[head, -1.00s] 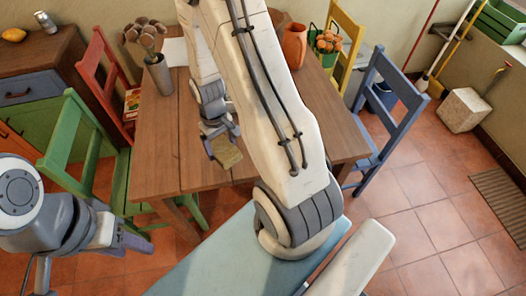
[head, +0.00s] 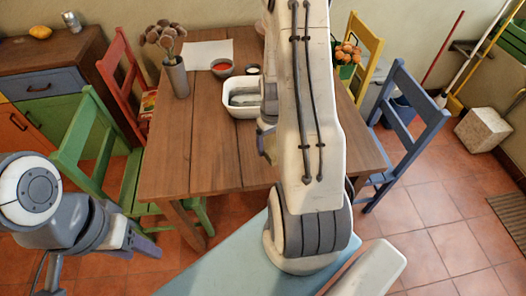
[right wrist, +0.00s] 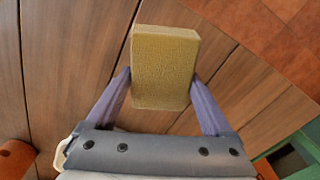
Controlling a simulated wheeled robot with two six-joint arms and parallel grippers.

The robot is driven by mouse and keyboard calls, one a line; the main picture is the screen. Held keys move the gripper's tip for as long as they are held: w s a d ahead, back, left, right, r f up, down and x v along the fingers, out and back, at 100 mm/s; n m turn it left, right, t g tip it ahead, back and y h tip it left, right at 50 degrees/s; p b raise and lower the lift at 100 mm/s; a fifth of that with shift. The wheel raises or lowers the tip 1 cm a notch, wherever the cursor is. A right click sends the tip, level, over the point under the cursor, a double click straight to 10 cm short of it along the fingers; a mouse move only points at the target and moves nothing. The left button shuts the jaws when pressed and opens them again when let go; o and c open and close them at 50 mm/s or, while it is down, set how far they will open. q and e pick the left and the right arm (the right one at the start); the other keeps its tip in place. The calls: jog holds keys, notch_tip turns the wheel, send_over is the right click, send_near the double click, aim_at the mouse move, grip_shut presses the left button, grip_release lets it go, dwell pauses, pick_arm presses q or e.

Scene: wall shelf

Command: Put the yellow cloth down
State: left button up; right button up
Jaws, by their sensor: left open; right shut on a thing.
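The yellow cloth (right wrist: 165,65) looks like a thick folded block in the right wrist view. My right gripper (right wrist: 163,82) is shut on it, with one finger against each side. Wooden planks of the table (right wrist: 65,60) show below; I cannot tell the height of the gap. In the head view my right arm hides most of the cloth, and only part of the right gripper (head: 265,143) shows over the table (head: 205,150). My left gripper (head: 143,243) is open and empty at the lower left, away from the table.
A white tub (head: 239,112) with something grey inside, a red-filled bowl (head: 222,68), paper (head: 207,54) and a vase (head: 176,77) stand on the table. Green (head: 88,150), red (head: 122,75) and blue (head: 408,120) chairs surround it. The table's left front is bare.

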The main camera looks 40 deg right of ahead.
aim_at(263, 158)
jog(key=w+f, duration=0.1)
jog(key=w+a, duration=0.1)
jog(key=shift+w+a+f, duration=0.15)
jog(key=shift+w+f, duration=0.2)
jog(key=shift+f, duration=0.05)
jog(key=shift+f+p, duration=0.3)
jog(key=shift+f, duration=1.7)
jog(key=shift+f, duration=0.1)
